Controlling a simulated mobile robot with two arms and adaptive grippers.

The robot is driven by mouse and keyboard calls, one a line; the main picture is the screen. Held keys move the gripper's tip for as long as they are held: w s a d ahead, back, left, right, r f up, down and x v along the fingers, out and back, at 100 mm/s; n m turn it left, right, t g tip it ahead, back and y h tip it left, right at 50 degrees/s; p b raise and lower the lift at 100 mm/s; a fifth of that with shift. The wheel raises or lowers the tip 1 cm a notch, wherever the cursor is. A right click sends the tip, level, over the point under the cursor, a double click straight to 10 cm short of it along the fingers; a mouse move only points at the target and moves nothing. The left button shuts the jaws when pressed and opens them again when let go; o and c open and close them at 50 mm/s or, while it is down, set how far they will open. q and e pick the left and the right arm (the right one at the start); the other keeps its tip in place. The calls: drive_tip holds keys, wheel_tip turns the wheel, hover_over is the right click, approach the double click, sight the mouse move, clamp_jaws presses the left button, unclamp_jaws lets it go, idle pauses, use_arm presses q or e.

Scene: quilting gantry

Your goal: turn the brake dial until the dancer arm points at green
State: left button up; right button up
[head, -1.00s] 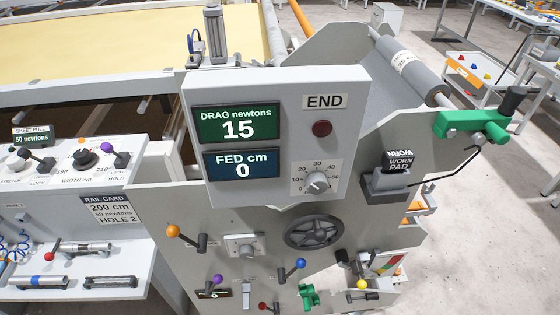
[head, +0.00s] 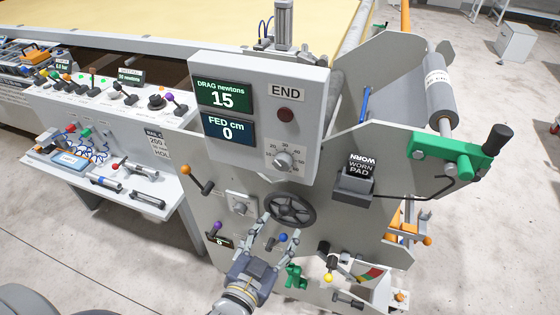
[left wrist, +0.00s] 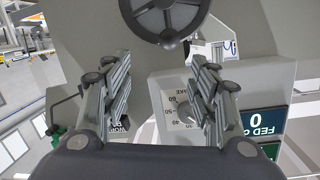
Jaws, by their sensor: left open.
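The brake dial (head: 284,160) is a grey knob on a white numbered plate, low on the display box. Its plate also shows upside down between my fingers in the left wrist view (left wrist: 174,104), with the right finger partly covering that area. The knob's exact setting is too small to read. My left gripper (head: 280,230) is open and empty, below the dial and in front of the lower handwheel area, apart from the dial. A red, yellow and green scale (head: 371,273) is at the lower right; the dancer arm's pointing is too small to tell.
The black handwheel (head: 290,208) lies between my gripper and the dial. Levers with orange (head: 184,171), purple and yellow knobs jut out around it. The display (head: 225,94) reads drag 15, fed 0. A worn pad box (head: 355,184) sits to the right.

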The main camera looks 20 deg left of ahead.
use_arm(q)
drive_tip(key=t+y, duration=0.1)
drive_tip(key=t, duration=0.1)
approach(282, 165)
drive_tip(key=s, duration=0.2)
drive_tip(key=w, duration=0.9)
drive_tip(key=shift+w, duration=1.05)
use_arm(e)
drive_tip(key=shift+s+a+r, duration=0.1)
drive_tip(key=shift+a+r, duration=0.1)
drive_tip(key=shift+a, duration=0.1)
use_arm(q)
drive_tip(key=shift+d, duration=0.1)
drive_tip(key=c, duration=0.9)
drive_tip(key=shift+c, duration=0.8)
use_arm(e)
drive_tip(key=shift+d, duration=0.4)
